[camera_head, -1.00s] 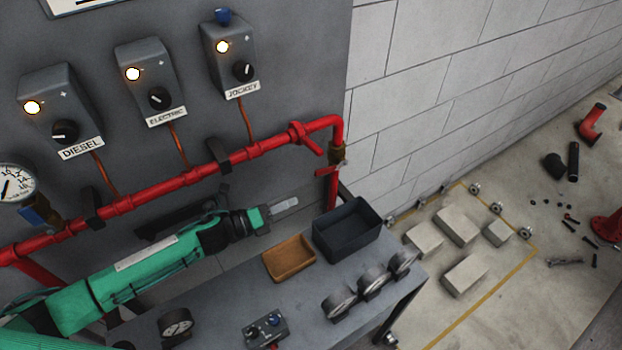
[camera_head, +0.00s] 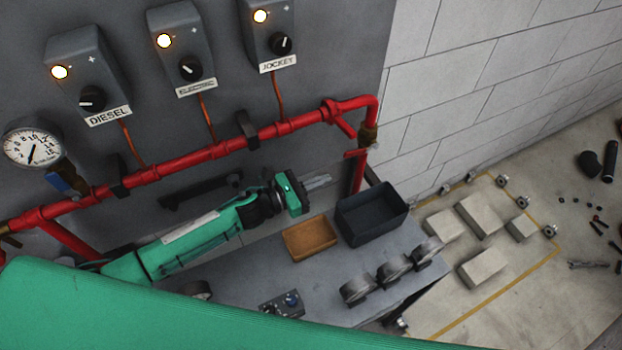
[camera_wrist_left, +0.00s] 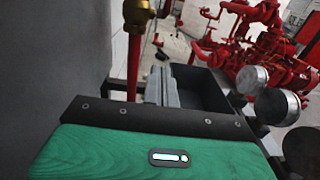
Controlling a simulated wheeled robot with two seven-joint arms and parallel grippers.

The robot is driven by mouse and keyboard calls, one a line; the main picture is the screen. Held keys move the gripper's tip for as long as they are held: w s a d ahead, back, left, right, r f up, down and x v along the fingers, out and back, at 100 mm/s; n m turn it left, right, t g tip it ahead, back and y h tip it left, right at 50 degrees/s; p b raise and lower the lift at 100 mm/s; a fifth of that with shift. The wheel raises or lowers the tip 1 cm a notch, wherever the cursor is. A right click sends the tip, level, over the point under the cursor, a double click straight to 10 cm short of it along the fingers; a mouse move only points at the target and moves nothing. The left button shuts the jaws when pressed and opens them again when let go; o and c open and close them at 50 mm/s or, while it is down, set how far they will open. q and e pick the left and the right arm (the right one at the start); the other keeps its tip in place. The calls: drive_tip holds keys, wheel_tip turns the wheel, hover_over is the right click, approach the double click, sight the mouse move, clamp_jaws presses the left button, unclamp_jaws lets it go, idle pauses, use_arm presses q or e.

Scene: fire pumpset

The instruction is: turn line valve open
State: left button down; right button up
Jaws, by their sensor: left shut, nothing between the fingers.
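The line valve has a brass body (camera_head: 368,136) below the right-hand bend of the red pipe (camera_head: 190,165). A short red handle (camera_head: 355,154) sits just under it, sticking out to the left. In the left wrist view the brass body (camera_wrist_left: 137,12) is at the top, on the upright red pipe (camera_wrist_left: 133,65). My left gripper (camera_head: 318,181) is shut and empty, left of and slightly below the valve, with a gap between. Its grey fingers (camera_wrist_left: 161,87) also show in the left wrist view. My right gripper is not in view.
A dark bin (camera_head: 372,214) and a brown tray (camera_head: 309,238) stand on the grey bench (camera_head: 235,272) near my gripper. Control boxes hang above the pipe. A green part of my body covers the lower left foreground.

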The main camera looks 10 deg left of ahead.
sight(361, 151)
use_arm(q)
drive_tip(key=w+d+r+p, duration=0.3)
drive_tip(key=d+p, duration=0.1)
drive_tip(key=d, duration=0.1)
drive_tip(key=shift+w+r, duration=0.25)
drive_tip(key=shift+r, duration=0.15)
drive_tip(key=shift+a, duration=0.1)
